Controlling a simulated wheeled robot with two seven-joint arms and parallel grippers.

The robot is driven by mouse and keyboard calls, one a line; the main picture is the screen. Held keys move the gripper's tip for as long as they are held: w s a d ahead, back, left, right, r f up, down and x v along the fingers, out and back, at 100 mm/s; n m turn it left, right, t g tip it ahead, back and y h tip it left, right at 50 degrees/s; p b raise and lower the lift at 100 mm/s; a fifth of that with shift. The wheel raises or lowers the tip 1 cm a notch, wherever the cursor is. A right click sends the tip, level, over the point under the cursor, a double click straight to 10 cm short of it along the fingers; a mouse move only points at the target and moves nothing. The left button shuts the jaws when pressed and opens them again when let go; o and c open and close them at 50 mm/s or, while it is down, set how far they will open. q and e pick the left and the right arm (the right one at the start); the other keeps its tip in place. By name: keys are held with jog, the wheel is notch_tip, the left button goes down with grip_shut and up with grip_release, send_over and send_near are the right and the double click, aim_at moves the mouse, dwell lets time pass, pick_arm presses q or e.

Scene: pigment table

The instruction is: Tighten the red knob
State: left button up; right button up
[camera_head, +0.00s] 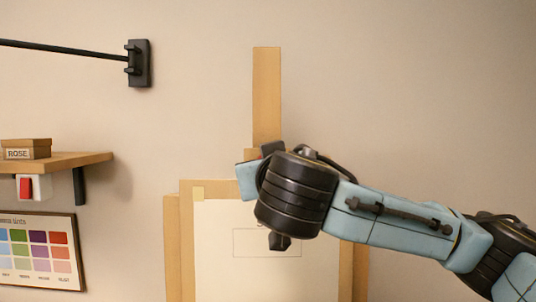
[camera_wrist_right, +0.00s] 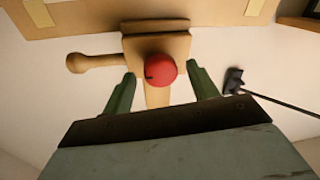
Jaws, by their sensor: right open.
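The red knob (camera_wrist_right: 160,69) shows in the right wrist view as a round red ball with a small dark mark on its left side. It sits on a wooden block of the easel (camera_wrist_right: 155,26). My right gripper (camera_wrist_right: 162,80) is open, with one green finger on each side of the knob and a gap to both. In the head view my right arm reaches in from the right in front of the easel (camera_head: 267,95). My left gripper is in neither view.
A wooden peg (camera_wrist_right: 90,62) sticks out left of the knob in the right wrist view. A black wall bracket (camera_head: 139,63) with a rod is at upper left. A shelf (camera_head: 85,160) holds a box labelled ROSE (camera_head: 26,149), above a colour chart (camera_head: 40,250).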

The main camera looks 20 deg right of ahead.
jog(key=shift+w, duration=0.5)
jog(key=shift+d, duration=0.1)
jog(key=c, duration=1)
jog(key=shift+r+n+g, duration=0.1)
jog(key=shift+n+g, duration=0.45)
jog(key=shift+n, duration=3.35)
jog(key=shift+n+g, duration=0.55)
jog(key=shift+n, duration=3.35)
